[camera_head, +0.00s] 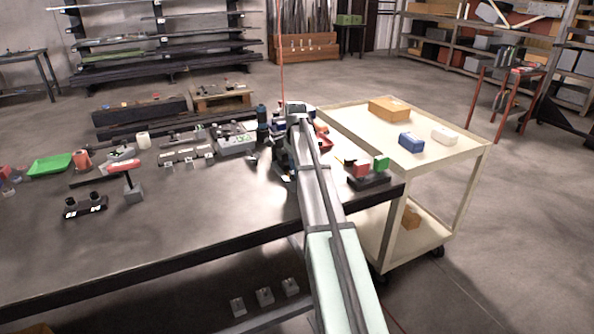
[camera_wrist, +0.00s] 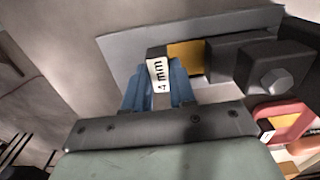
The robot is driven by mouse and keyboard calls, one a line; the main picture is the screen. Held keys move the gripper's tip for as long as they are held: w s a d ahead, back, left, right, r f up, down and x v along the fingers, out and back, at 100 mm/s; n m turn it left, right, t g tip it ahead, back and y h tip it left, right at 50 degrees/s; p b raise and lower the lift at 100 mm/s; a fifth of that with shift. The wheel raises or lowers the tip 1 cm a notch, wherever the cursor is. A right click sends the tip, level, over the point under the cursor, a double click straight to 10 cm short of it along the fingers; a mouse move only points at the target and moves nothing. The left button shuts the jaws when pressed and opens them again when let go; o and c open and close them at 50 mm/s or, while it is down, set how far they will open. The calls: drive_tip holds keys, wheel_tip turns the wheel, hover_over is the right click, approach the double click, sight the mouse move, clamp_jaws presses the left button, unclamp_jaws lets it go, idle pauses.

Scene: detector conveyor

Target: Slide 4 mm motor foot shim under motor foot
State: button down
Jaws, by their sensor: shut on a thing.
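The 4 mm motor foot shim (camera_wrist: 158,75) shows its white "4 mm" label in the wrist view. My gripper (camera_wrist: 159,88) has its blue fingers shut on it, one on each side. A dark block with a bolt head (camera_wrist: 275,79), which looks like the motor foot, stands to the right, above a grey plate (camera_wrist: 122,48). A yellow piece (camera_wrist: 187,57) lies between the shim's dark end and the dark block. I cannot tell whether the yellow piece belongs to the shim, or whether any of it is under the foot. In the head view my arm hides most of this spot.
A red-rimmed holder (camera_wrist: 296,111) sits close on the right in the wrist view. In the head view, a black base with red and green blocks (camera_head: 369,180) stands at the workbench's right end. A cream cart (camera_head: 466,156) adjoins it. The bench's front middle (camera_head: 215,215) is clear.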

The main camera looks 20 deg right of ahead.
drive_tip(key=shift+w, duration=1.65)
drive_tip(key=c, duration=0.9)
unclamp_jaws()
drive_tip(key=shift+o, duration=0.3)
drive_tip(key=shift+w+r, duration=0.1)
drive_tip(key=shift+w, duration=0.05)
